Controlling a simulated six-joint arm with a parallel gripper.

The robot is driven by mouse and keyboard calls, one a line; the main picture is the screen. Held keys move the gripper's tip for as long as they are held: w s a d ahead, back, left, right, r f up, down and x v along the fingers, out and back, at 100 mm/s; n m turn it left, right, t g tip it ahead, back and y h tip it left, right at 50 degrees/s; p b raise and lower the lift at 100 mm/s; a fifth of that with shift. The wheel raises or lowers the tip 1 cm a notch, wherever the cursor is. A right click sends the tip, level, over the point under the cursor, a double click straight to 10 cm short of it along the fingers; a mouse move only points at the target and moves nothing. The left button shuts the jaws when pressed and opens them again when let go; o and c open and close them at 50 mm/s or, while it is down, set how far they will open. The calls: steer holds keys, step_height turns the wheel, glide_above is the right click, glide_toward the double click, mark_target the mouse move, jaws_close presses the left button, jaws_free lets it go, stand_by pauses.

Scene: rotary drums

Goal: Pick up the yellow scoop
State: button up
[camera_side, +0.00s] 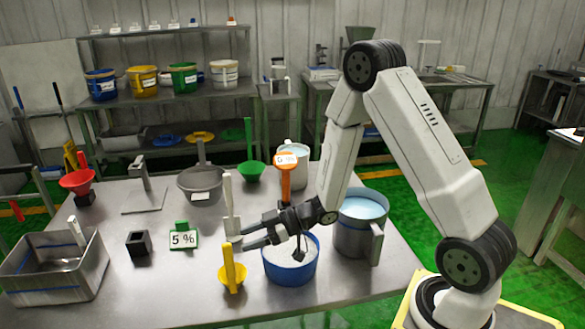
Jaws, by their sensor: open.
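The yellow scoop (232,279) rests near the front edge of the steel table (150,290), its bowl low and its handle standing up. My gripper (238,238) is open, with its two fingers pointing left. In the picture the fingers lie just above the top of the scoop's handle. I see nothing between the fingers, though a white upright handle (229,205) shows right behind their tips. I cannot tell the exact depth gap between the fingers and the scoop.
A blue tub (290,272) with white contents stands under my gripper, right of the scoop. A grey jug (350,236) stands further right. A green-framed "5%" sign (184,238), a black block (138,243) and a steel bin (50,285) stand to the left. Orange and green scoops stand behind.

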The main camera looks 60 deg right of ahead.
mark_target(230, 261)
steer(key=shift+x, duration=1.25)
steer(key=x, duration=0.5)
steer(key=shift+a, duration=0.2)
jaws_close()
stand_by(1.0)
